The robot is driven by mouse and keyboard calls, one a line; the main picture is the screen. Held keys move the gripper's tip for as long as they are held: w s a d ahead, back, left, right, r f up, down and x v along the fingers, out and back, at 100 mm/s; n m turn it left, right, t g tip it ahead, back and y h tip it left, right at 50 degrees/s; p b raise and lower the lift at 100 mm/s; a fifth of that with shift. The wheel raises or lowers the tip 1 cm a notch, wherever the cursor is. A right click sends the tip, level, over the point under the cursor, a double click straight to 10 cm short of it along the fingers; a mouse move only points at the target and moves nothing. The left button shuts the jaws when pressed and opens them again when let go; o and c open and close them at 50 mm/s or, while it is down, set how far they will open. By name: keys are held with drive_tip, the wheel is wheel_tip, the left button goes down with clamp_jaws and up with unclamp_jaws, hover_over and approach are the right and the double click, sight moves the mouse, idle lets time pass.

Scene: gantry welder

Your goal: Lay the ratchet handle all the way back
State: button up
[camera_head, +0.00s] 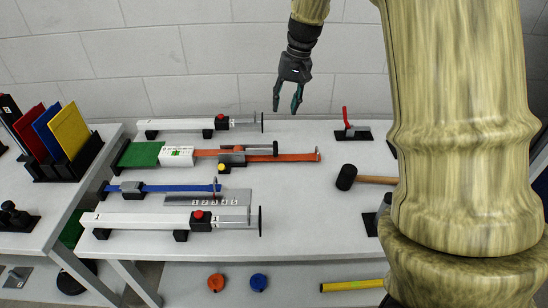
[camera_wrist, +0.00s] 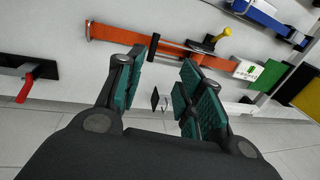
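An orange strap (camera_head: 298,157) runs across the table through a dark ratchet (camera_head: 232,157) with a yellow knob (camera_head: 221,167). The ratchet's handle (camera_head: 262,149) points right along the strap and ends in a black crossbar. How steeply it is raised, I cannot tell. In the wrist view the handle's black crossbar (camera_wrist: 153,47) shows beyond the fingers, with the yellow knob (camera_wrist: 222,35) to its right. My gripper (camera_head: 288,108) is open and empty, pointing down above the back of the table, apart from the handle. Its two teal-padded fingers (camera_wrist: 160,85) are spread wide.
A blue strap (camera_head: 165,189) lies nearer. A red lever (camera_head: 345,117) and a mallet (camera_head: 347,177) are to the right. The table between strap and mallet is clear.

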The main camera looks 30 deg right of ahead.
drive_tip(key=b, duration=0.6)
approach(276, 151)
drive_tip(key=f, duration=0.2)
drive_tip(key=f+p, duration=0.1)
drive_tip(key=f, duration=0.2)
drive_tip(key=w+a+f, duration=0.1)
drive_tip(key=f, duration=0.2)
drive_tip(key=shift+a+f, duration=0.1)
drive_tip(key=shift+f, duration=0.15)
drive_tip(key=shift+c, duration=0.2)
clamp_jaws()
